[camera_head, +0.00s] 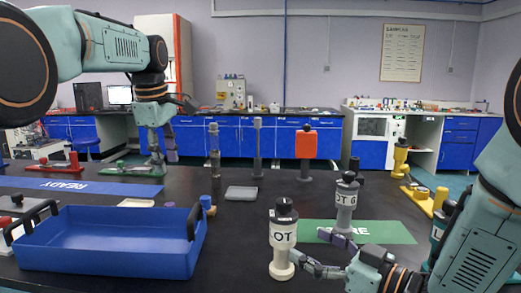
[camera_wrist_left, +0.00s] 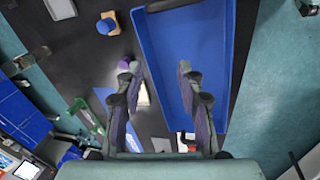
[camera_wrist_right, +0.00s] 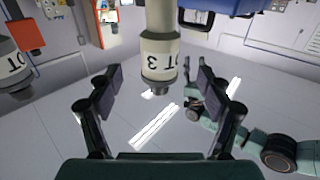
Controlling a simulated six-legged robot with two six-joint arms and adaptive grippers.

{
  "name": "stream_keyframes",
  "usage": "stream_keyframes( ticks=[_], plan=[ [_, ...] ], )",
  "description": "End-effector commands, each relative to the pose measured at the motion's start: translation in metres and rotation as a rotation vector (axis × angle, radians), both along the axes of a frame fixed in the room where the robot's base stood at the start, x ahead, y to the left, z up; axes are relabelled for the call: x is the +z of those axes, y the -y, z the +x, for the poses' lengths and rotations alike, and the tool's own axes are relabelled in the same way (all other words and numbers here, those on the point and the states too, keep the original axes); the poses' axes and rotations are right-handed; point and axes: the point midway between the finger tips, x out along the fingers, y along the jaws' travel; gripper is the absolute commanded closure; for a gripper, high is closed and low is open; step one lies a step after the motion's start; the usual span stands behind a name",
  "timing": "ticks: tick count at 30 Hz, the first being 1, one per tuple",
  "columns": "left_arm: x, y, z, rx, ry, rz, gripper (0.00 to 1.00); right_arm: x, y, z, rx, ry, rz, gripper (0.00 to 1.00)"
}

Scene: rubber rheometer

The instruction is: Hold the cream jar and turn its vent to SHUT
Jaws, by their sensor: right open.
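The cream jar (camera_head: 283,262) stands upright on the dark table, with a dark band at its neck, a dark knob (camera_head: 284,206) on top and a label partly reading "OT". In the right wrist view the cream jar (camera_wrist_right: 160,20) appears upside down, its label reading "OT 3". I cannot make out the vent's setting. My right gripper (camera_head: 317,252) is low at the jar's right side, open, with the jar in line with the gap between its fingers; I see no contact. My left gripper (camera_head: 168,148) is open and empty, far left; its fingers also show in the left wrist view (camera_wrist_left: 158,85).
A grey jar labelled "OT 6" (camera_head: 346,205) stands behind right, by a green mat (camera_head: 385,232). A blue tray (camera_head: 110,262) fills the front left. A blue READY mat (camera_head: 60,186), a grey dish (camera_head: 241,193), a red-topped post (camera_head: 306,146) and yellow clamp (camera_head: 420,195) stand around.

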Motion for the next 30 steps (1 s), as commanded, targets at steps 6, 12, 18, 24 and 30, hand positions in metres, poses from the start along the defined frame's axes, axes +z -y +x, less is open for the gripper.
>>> stream_keyframes(
  ticks=[6,12,18,24,30],
  plan=[
    [0.018,0.109,-0.02,0.112,-0.069,-0.186,0.62,0.0,0.0,0.0,0.0,0.0,0.0,0.21],
    [0.029,0.185,-0.044,0.195,-0.161,-0.312,0.62,0.0,0.0,0.0,0.0,0.0,0.0,0.21],
    [0.035,0.22,-0.058,0.233,-0.214,-0.366,0.62,0.0,0.0,0.0,0.0,0.0,0.0,0.21],
    [0.036,0.225,-0.06,0.24,-0.222,-0.375,0.62,-0.001,-0.01,0.008,0.003,0.0,-0.004,0.21],
    [0.035,0.224,-0.06,0.239,-0.221,-0.375,0.62,-0.001,-0.033,0.026,0.003,0.003,-0.005,0.21]
  ],
)
